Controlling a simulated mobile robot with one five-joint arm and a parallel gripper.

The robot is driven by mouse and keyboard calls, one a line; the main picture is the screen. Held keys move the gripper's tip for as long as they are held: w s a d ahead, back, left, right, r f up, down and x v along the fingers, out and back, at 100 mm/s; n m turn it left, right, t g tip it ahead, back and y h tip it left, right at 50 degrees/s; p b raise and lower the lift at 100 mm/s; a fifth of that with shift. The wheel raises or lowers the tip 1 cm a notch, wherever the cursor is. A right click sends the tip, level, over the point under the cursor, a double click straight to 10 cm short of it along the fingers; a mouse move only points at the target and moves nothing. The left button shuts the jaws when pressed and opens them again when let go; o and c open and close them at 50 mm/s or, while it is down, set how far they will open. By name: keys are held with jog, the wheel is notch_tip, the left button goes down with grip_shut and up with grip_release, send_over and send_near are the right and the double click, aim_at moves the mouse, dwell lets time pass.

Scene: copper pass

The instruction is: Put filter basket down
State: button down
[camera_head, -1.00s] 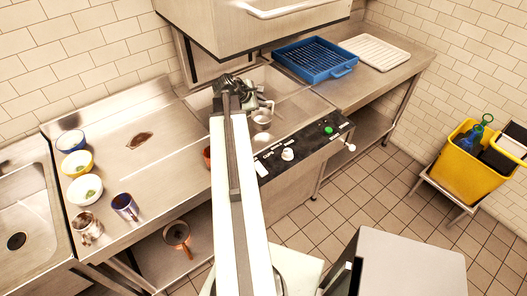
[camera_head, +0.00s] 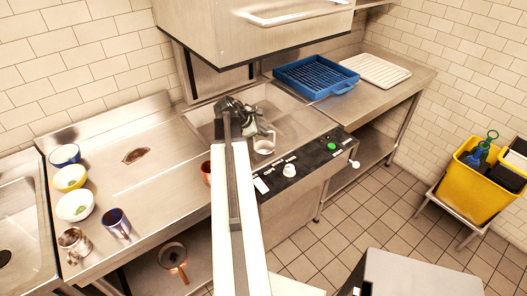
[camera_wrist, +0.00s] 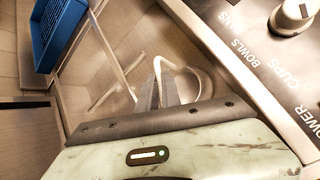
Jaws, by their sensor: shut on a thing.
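The filter basket (camera_head: 264,145) is a round grey metal vessel with a pale loop handle. It is over the sunken basin of the dishwashing machine (camera_head: 300,115), under the raised hood. In the wrist view the basket (camera_wrist: 200,85) is just past the fingertips, with its curved handle at the jaws. My gripper (camera_head: 246,122) is shut on it; in the wrist view the fingers (camera_wrist: 160,92) are close together. The dark gripper body hides part of the contact in the head view. I cannot tell whether the basket touches the basin floor.
The raised hood (camera_head: 255,30) hangs above. A control panel (camera_head: 310,165) borders the basin in front. A blue rack (camera_head: 315,75) and white tray (camera_head: 378,70) stand to the right. Bowls (camera_head: 70,178) and mugs (camera_head: 117,222) line the left counter. A copper-coloured vessel (camera_head: 206,172) is beside my arm.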

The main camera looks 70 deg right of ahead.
notch_tip(320, 180, down, 5)
jog(key=b, duration=0.3)
jog(key=shift+r+b, duration=0.15)
jog(key=shift+b, duration=0.2)
jog(key=c, duration=1.5)
grip_release()
jog(key=shift+c, duration=0.2)
jog(key=shift+r, duration=0.1)
jog(key=p+v, duration=0.9)
jog(key=v, duration=0.3)
jog(key=shift+r, duration=0.2)
